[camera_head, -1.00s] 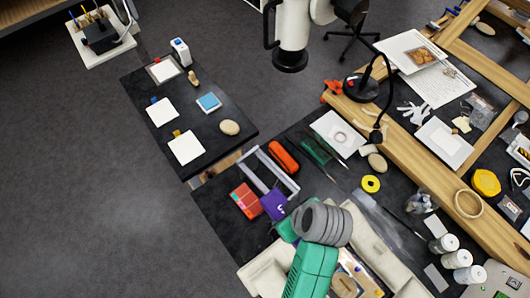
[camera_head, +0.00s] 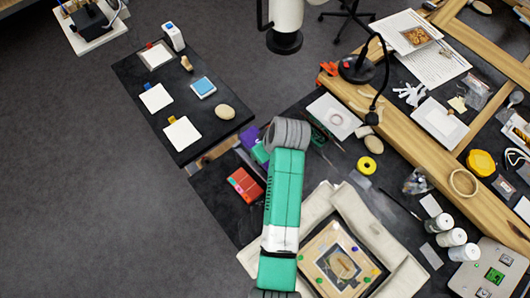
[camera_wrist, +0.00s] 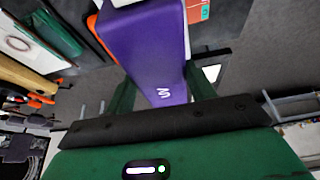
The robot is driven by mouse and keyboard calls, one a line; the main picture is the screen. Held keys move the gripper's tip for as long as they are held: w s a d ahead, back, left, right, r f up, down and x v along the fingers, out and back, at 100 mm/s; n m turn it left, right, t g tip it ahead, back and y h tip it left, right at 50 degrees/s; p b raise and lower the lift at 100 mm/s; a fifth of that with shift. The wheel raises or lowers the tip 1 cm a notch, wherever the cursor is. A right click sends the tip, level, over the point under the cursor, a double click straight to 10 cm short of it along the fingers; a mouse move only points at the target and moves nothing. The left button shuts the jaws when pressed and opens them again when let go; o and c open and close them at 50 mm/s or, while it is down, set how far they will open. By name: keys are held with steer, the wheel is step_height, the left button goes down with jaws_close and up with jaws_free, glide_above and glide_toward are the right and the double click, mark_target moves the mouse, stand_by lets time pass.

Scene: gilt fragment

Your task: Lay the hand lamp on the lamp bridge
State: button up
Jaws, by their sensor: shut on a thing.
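The purple boxy thing with a white mark, which I take for the hand lamp (camera_head: 246,138), is up beside the near end of my arm's grey wrist in the head view. In the wrist view the purple lamp (camera_wrist: 155,45) sits between the two green fingers of my gripper (camera_wrist: 163,92), which is shut on it. In the head view my gripper (camera_head: 258,151) is mostly hidden under the arm. The pale, open frame that I take for the lamp bridge is hidden behind my arm in the head view, and I cannot make it out surely in the wrist view.
A red box (camera_head: 245,185) lies on the dark table just below the lamp in the picture. A side table (camera_head: 205,145) with white cards and a pale stone (camera_head: 225,112) is at upper left. A padded support with a framed piece (camera_head: 338,262) lies at lower right.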

steer(key=shift+f, duration=1.7)
steer(key=shift+f, duration=0.1)
steer(key=o, duration=1.2)
steer(key=v, duration=1.2)
steer(key=shift+p, duration=0.35)
